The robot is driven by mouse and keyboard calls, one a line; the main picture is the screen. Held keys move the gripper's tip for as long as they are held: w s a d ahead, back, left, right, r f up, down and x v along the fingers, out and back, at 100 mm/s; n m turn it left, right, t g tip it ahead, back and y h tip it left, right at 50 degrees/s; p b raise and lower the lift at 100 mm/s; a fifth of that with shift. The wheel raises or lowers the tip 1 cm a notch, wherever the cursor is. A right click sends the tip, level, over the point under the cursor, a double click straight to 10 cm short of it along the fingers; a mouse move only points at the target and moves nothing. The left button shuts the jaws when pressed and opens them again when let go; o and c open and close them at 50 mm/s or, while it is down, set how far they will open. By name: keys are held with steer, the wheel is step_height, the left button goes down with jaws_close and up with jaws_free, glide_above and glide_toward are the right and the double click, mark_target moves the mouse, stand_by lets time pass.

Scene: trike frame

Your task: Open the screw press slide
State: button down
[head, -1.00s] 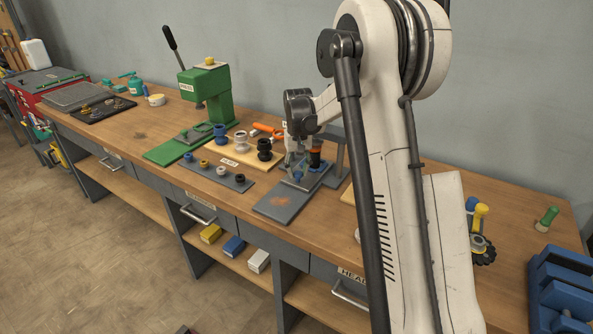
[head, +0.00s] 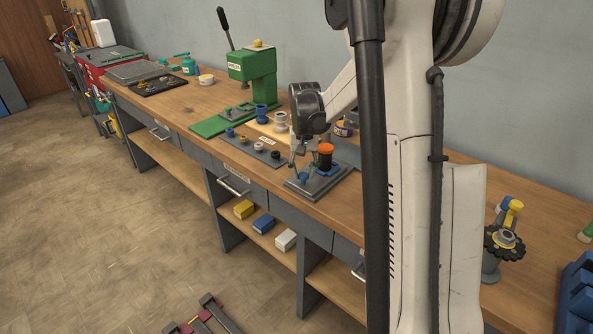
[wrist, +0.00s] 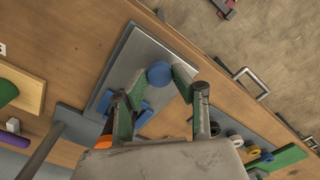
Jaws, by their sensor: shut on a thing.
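The screw press has a grey base plate (head: 290,186) near the front edge of the bench, with an orange-topped black cylinder (head: 325,157) and blue parts over it. In the wrist view a round blue knob (wrist: 159,73) sits above the grey plate (wrist: 150,48), between the fingertips. My gripper (wrist: 160,82) is shut on this blue knob. In the head view my gripper (head: 297,160) hangs low over the plate, left of the orange-topped cylinder, and the knob is hard to make out there.
A green press (head: 255,75) and a dark plate with small rings (head: 252,148) are to the left. A drawer handle (head: 234,187) sticks out below the bench top. A yellow-and-black wheeled part (head: 506,240) is right of my arm.

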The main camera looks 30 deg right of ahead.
stand_by(0.3)
steer(key=c, duration=1.4)
jaws_free()
step_height(320, 180, up, 12)
steer(key=shift+a, duration=0.1)
